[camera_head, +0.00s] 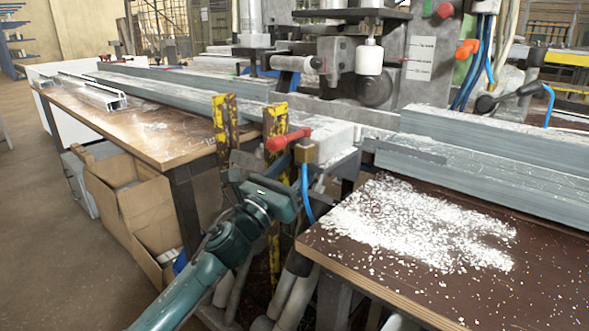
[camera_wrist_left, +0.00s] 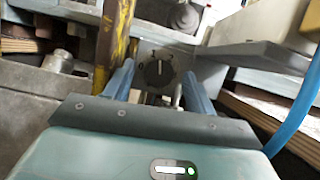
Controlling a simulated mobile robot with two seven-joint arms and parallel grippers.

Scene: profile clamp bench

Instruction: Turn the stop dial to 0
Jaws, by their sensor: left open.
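The stop dial (camera_wrist_left: 159,73) is a round dark knob on a grey plate in the left wrist view. In the head view my left gripper (camera_head: 279,174) reaches in below the red-handled valve, between the tables, and the dial is hidden there.
Yellow posts (camera_head: 224,122) stand close to my left gripper. A red-handled valve (camera_head: 288,139) and a blue hose (camera_head: 306,190) are just right of it. A brown table (camera_head: 545,275) with white chips lies at right, and long grey profiles (camera_head: 480,170) run along the bench.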

